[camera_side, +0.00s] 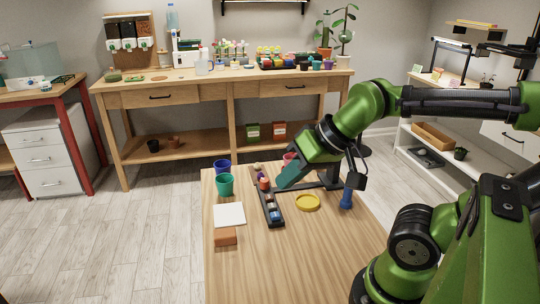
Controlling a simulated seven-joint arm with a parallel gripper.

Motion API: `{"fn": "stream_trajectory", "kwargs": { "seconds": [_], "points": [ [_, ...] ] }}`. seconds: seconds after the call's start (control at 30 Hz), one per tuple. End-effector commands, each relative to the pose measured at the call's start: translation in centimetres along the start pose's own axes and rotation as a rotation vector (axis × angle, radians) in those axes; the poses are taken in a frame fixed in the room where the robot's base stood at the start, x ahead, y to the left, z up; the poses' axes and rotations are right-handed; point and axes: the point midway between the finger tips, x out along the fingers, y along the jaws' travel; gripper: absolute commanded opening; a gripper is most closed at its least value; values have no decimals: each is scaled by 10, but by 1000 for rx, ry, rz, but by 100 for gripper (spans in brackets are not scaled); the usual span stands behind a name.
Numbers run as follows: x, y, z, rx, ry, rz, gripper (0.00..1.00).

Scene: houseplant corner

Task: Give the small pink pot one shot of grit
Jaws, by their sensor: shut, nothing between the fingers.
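The small pink pot (289,158) stands at the far side of the wooden table (240,270); only part of its rim and side shows past my wrist. My gripper (284,182) is low over the far half of the table, in front of the pink pot and just right of a long dark tray (276,221). It is shut and empty. Its fingertips are small and hard to make out. The tray holds a row of small coloured pieces. I cannot tell from this view which thing holds the grit.
A blue pot (222,166) and a green pot (225,185) stand left of the tray. A white square (229,215), an orange-brown block (225,236), a yellow dish (307,202) and a blue-handled thing (346,197) are also here. The near table is clear. A workbench (210,80) stands behind.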

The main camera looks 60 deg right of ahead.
Motion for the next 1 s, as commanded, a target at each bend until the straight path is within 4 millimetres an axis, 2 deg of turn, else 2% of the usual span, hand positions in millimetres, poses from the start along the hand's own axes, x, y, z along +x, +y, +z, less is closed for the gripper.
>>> {"fn": "stream_trajectory", "kwargs": {
  "seconds": [0.27, 0.47, 0.73, 1.0],
  "points": [
    [0, 2, -1, 6, 1, 4, 0],
    [20, 28, -8, 130, -59, 75, 0],
    [69, 76, -32, 638, -189, 79, 0],
    [117, 134, -67, 1231, -207, -15, 0]
  ]
}}
